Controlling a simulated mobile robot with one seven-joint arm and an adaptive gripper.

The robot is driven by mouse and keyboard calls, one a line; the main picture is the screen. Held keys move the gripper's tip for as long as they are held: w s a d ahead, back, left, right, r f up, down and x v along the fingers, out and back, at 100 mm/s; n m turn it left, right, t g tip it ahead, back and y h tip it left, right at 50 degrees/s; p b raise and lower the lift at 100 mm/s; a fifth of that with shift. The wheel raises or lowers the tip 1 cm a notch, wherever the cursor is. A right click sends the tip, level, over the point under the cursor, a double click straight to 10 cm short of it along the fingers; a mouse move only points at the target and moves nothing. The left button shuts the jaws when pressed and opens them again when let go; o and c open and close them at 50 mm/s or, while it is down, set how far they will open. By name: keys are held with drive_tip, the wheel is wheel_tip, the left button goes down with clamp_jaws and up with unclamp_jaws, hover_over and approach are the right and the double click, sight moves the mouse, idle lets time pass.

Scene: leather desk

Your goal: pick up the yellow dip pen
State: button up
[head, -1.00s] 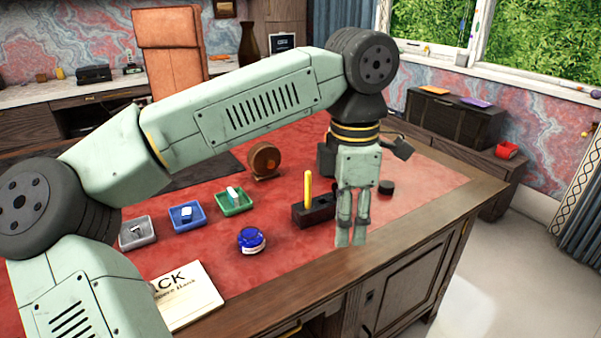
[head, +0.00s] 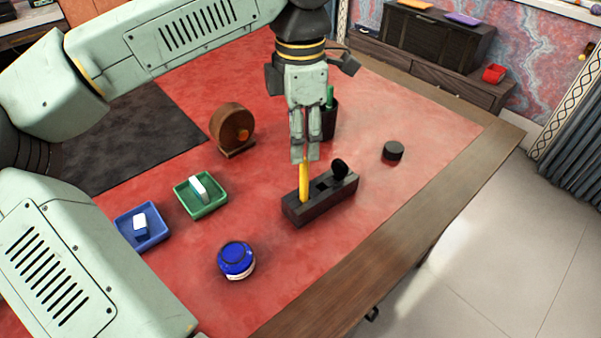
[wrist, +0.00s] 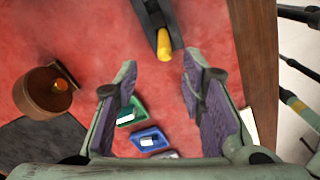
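The yellow dip pen (head: 304,181) stands upright in one end of a dark pen holder (head: 322,204) on the red desk top. My gripper (head: 305,157) points down at the pen, its fingertips overlapping the pen's upper end in the head view. In the wrist view the pen (wrist: 164,42) shows end-on at the top, in the holder (wrist: 154,14). My gripper (wrist: 160,64) is open there, its two purple-padded fingers wide apart. The pen lies toward the gap between the fingertips, and neither finger visibly touches it.
A black rounded item (head: 340,169) sits on the holder's other end. A dark cup (head: 329,122) with a green item stands behind. Nearby are a blue ink jar (head: 236,261), green tray (head: 201,199), blue tray (head: 140,238), round wooden object (head: 232,128) and dark disc (head: 392,151).

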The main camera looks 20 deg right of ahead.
drive_tip(key=p, duration=0.2)
hover_over(304, 202)
drive_tip(key=f, duration=0.8)
drive_tip(key=shift+w+d, duration=0.15)
drive_tip(key=shift+w, duration=0.2)
clamp_jaws()
